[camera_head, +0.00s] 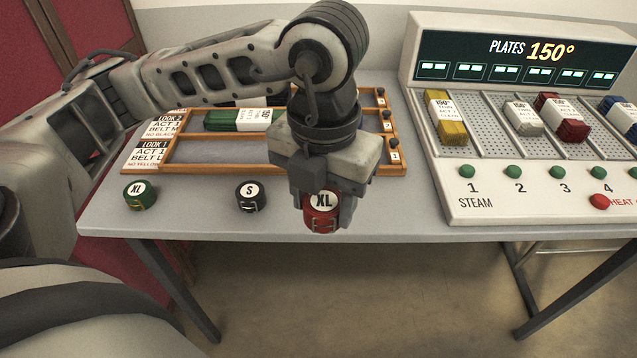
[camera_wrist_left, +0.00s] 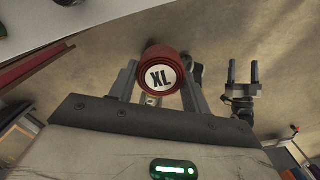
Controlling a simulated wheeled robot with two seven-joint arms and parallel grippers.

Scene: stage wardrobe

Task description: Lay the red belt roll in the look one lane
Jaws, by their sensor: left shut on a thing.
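My left gripper (camera_head: 322,195) is shut on the red belt roll (camera_head: 321,222), which has a white XL label and a buckle. The roll is at the table's front edge, in front of the rack; whether it touches the table I cannot tell. In the left wrist view the red roll (camera_wrist_left: 163,55) sits between the fingers (camera_wrist_left: 160,88). The look one lane (camera_head: 215,151) is the nearest lane of the wooden rack, beside the LOOK 1 card (camera_head: 154,153). Its visible part is bare; my gripper hides some of it. My right gripper (camera_wrist_left: 243,75) shows in the left wrist view with its fingers apart.
A green XL roll (camera_head: 140,194) and a black S roll (camera_head: 250,196) stand on the table (camera_head: 190,215) before the rack. A green bundle (camera_head: 222,120) lies in the look two lane. A steam plate station (camera_head: 530,180) with several bundles stands at the right.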

